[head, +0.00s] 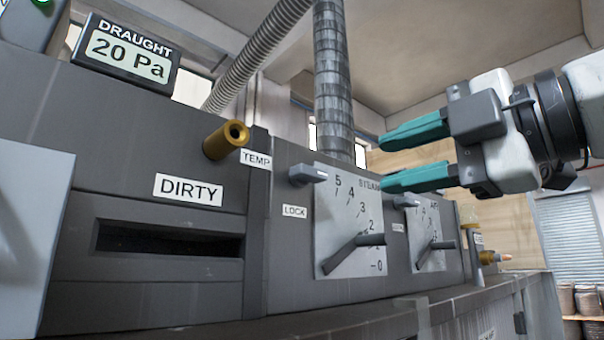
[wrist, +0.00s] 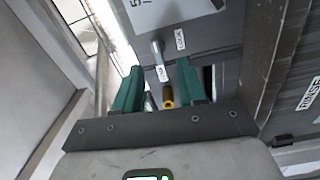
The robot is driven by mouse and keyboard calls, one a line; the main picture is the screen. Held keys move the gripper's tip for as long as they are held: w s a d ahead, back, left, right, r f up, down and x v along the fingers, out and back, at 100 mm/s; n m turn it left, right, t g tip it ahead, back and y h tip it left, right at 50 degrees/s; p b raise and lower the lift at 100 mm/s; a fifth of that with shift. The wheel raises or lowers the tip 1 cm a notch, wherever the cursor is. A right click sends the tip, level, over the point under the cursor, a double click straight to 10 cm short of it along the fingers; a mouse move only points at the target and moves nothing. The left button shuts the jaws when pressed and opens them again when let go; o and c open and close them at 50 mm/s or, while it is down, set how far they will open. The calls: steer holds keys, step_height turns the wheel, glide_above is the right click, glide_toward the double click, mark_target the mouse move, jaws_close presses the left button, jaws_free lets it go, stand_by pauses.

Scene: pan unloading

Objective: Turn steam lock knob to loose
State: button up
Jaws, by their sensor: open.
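A small grey lock knob (head: 307,174) sticks out of the dark panel above a LOCK label (head: 295,211), left of a dial plate (head: 348,205). It also shows in the wrist view (wrist: 158,55), framed between my fingertips and beyond them. Small lettering at the plate's top right is partly hidden by a finger. A second similar knob (head: 405,201) is farther right. My gripper (head: 400,160), with teal fingers, is open and empty in front of the panel. It seems apart from the knob. In the wrist view, my gripper (wrist: 157,82) has both fingers spread.
Black levers (head: 355,253) stick out from the dials below the knobs. A brass fitting (head: 226,139) protrudes at the left, by the TEMP label; a brass end shows between my fingers in the wrist view (wrist: 168,97). A ribbed duct (head: 332,80) rises behind.

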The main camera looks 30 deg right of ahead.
mark_target(315, 172)
steer(key=shift+n, duration=0.5)
steer(key=p+x, duration=0.1)
steer(key=x, duration=0.2)
steer(key=a+p+x, duration=0.1)
steer(key=x, duration=0.3)
steer(key=r+p+x, duration=0.1)
steer(key=x, duration=0.3)
steer(key=shift+s+a, duration=0.3)
steer(key=shift+a, duration=0.1)
steer(key=shift+f, duration=0.1)
jaws_close()
